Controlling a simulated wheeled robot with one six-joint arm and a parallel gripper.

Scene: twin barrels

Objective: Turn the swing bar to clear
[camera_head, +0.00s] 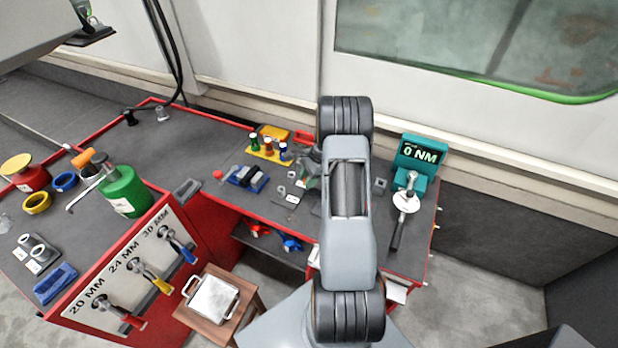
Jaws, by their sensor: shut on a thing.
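My arm stands in front of the red-edged bench and covers its middle. My gripper (311,173) is mostly hidden behind the arm; only a small grey-green part shows at the arm's left edge, low over the bench top. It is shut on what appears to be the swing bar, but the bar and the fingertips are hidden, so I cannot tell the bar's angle. Small grey metal parts (291,190) lie just left of the gripper. I cannot clearly pick out the twin barrels; a grey piece with two round tops (34,250) stands at the far left.
A teal torque gauge reading 0 NM (416,158) stands right of my arm, with a black-handled wrench (398,232) before it. A green canister (124,190) and a stool with tray (213,300) are further left.

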